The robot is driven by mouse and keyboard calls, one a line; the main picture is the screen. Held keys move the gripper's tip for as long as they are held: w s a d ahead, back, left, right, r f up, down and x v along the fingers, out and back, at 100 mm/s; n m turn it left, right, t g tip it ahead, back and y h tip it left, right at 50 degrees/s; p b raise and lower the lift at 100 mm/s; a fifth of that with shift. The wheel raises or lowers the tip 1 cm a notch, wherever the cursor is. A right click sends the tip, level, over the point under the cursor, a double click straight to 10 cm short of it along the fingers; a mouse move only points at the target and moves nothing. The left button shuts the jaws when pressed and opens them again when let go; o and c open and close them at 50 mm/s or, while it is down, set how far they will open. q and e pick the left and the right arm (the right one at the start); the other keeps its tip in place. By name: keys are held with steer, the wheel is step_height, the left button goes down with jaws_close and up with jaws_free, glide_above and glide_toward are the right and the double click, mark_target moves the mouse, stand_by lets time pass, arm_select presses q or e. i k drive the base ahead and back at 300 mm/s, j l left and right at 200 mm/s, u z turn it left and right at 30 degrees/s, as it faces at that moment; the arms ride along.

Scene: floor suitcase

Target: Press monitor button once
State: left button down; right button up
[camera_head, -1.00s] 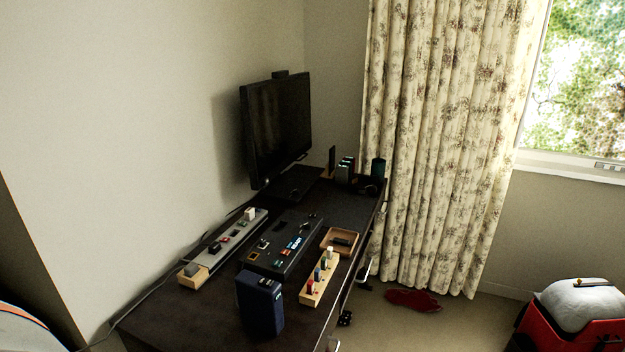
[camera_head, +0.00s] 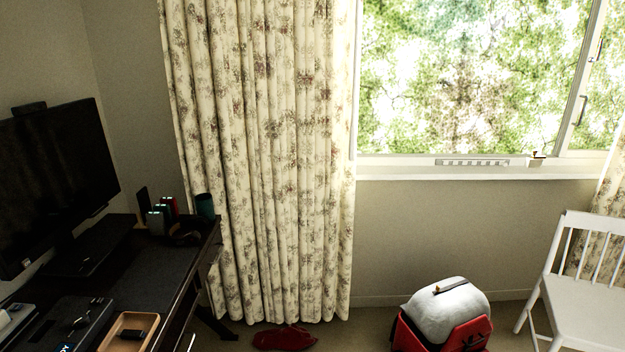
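The black monitor (camera_head: 55,175) stands on the dark desk (camera_head: 178,262) at the left of the head view, its screen dark. A small pale mark (camera_head: 27,261) shows at its lower edge; I cannot tell whether it is a button. A black console (camera_head: 72,325) with knobs lies on the desk in front of the monitor, cut off by the lower frame edge. Neither of my grippers is in view.
A wooden tray (camera_head: 127,333) holds a small black item. Several small devices and a dark teal cup (camera_head: 205,206) stand at the desk's far end. A red suitcase (camera_head: 470,335) with a pale bundle (camera_head: 447,307) and a white chair (camera_head: 580,285) are at the right.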

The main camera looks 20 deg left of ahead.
mark_target(26, 263)
steer(key=i+u, duration=0.7)
steer(key=u, duration=0.15)
steer(key=i+l+u, duration=0.15)
steer(key=i+u, duration=0.15)
steer(key=u, duration=0.15)
steer(key=i+l+u, duration=0.25)
steer(key=u, duration=0.2)
steer(key=i+l+u, duration=0.25)
steer(key=l+u, duration=0.15)
steer(key=i+l+u, duration=0.15)
steer(key=l, duration=0.2)
steer(key=i+l+u, duration=0.2)
steer(key=l, duration=0.2)
steer(key=l+u, duration=0.15)
steer(key=l, duration=0.2)
